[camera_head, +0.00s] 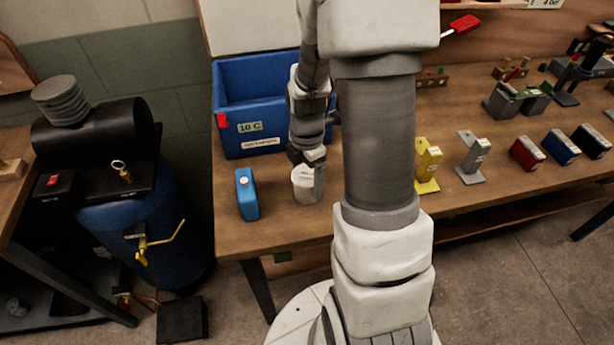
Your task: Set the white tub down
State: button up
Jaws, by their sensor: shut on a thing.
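The white tub (306,187) is a small pale, greyish-white container near the left end of the wooden table. My gripper (306,166) comes down from above and is shut on the tub's upper part. The fingers hide some of the rim. I cannot tell whether the tub's base touches the table or hangs slightly above it.
A blue bin (233,140) labelled 10 C stands behind. My arm hides the table's middle. A yellow bracket (428,165), a grey bracket (472,158) and several small boxes stand farther right. The wooden table (262,233) has bare room in front.

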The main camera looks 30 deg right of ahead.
jog(key=shift+f, duration=0.1)
jog(key=o, duration=1.2)
jog(key=shift+o, duration=0.2)
